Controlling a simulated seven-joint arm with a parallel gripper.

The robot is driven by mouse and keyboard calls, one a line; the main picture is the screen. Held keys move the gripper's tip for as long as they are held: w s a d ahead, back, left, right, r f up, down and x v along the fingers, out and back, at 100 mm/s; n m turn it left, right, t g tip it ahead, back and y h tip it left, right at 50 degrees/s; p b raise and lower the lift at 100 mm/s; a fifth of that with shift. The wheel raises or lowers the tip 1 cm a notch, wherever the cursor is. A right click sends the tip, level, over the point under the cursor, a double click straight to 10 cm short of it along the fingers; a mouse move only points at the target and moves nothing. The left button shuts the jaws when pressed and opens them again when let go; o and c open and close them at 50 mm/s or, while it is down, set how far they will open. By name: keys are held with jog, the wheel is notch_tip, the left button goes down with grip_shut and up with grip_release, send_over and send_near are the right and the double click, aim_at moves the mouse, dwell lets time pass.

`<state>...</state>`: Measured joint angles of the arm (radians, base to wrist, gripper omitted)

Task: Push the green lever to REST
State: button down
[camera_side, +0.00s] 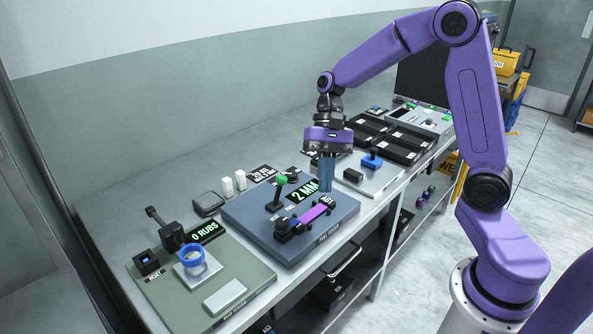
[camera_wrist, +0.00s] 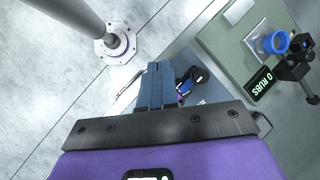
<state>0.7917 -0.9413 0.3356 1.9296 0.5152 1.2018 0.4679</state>
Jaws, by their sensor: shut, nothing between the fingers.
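The green lever (camera_side: 282,181) stands on the blue-grey machine (camera_side: 262,235) in the side view, a black arm with a round green knob, tilted up. A black label with "2 MM" in green digits (camera_side: 303,190) lies beside it. I cannot read a REST marking. My gripper (camera_side: 327,188) points down with its blue fingers shut and empty. In the picture it is right of the green knob and apart from it. In the wrist view the shut fingers (camera_wrist: 157,68) show in front of the machine's edge; the green lever is not visible there.
A purple piece (camera_side: 314,213) with a black clamp lies on the machine's front. A green-grey machine (camera_side: 250,274) at left carries a blue ring (camera_side: 192,257) and a "0 RUBS" display (camera_side: 202,233). A grey plate with a blue-handled part (camera_side: 372,161) and black trays (camera_side: 402,149) lie right.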

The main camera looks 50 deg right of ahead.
jog(key=w+d+f+m+t+y, duration=0.1)
jog(key=w+d+m+t+y, duration=0.1)
jog(key=w+d+m, duration=0.4)
jog(key=w+d+f+m+t+y, duration=0.2)
jog(key=w+d+m, duration=0.5)
jog(key=d, duration=0.6)
jog(key=shift+w+d+f+m+t+y, duration=0.2)
jog(key=shift+d+f+m+t+y, duration=0.1)
jog(key=shift+t+y, duration=0.6)
jog(key=shift+a, duration=0.1)
send_near(278, 191)
jog(key=d+f, duration=0.2)
jog(key=shift+f, duration=0.3)
jog(key=a, duration=0.2)
jog(key=shift+w+a+r, duration=0.3)
jog(key=shift+w+a, duration=0.1)
jog(key=shift+w+a+r, duration=0.1)
jog(key=shift+a, duration=0.35)
jog(key=shift+r, duration=0.1)
